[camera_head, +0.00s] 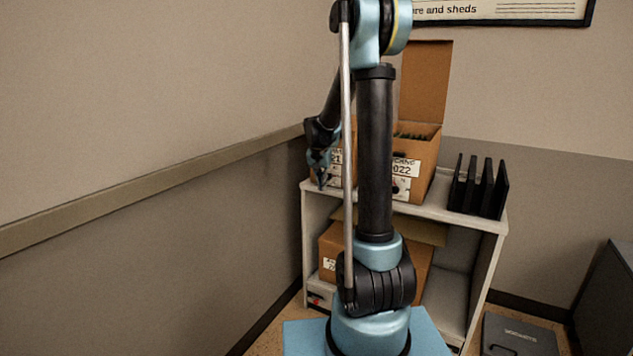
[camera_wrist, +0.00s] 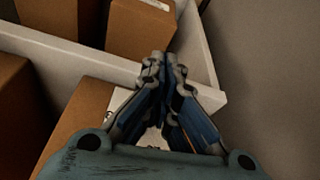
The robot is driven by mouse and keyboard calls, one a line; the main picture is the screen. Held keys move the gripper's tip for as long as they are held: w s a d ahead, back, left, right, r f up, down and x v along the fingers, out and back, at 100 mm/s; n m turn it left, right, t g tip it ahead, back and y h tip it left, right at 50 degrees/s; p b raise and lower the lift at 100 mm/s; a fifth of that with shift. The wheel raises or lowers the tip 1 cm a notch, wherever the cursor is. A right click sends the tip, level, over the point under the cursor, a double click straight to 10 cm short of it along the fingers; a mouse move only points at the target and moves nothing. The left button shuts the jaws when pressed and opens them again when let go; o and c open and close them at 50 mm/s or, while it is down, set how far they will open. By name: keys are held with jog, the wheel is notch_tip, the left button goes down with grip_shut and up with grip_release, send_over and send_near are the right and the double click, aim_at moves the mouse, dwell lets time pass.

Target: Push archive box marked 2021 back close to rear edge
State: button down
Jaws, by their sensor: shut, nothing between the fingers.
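The archive box marked 2021 (camera_head: 335,160) stands on the top of the shelf unit at the left. Only part of it and the "21" of its label show, because my arm hides the rest. In the wrist view a brown box with a white label, likely the same one (camera_wrist: 82,125), lies just behind my fingers. My gripper (camera_head: 320,182) is shut and empty, pointing down at the left front of the shelf top by the box. It also shows in the wrist view (camera_wrist: 164,62). I cannot tell whether it touches the box.
The box marked 2022 (camera_head: 418,150), lid raised, stands to the right. A black file rack (camera_head: 480,187) is at the right end of the shelf unit (camera_head: 492,224). Brown boxes (camera_wrist: 140,28) sit on the lower shelf. A wall is close at the left.

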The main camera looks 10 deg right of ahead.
aim_at(329, 185)
jog(key=shift+w+d, duration=0.25)
jog(key=shift+w, duration=0.25)
jog(key=shift+w+d, duration=0.25)
jog(key=shift+w, duration=0.25)
jog(key=w+d, duration=0.1)
jog(key=w, duration=0.1)
jog(key=w+d, duration=0.1)
jog(key=w, duration=0.1)
jog(key=w+d, duration=0.1)
jog(key=w, duration=0.1)
jog(key=shift+d, duration=0.1)
jog(key=shift+s, duration=0.1)
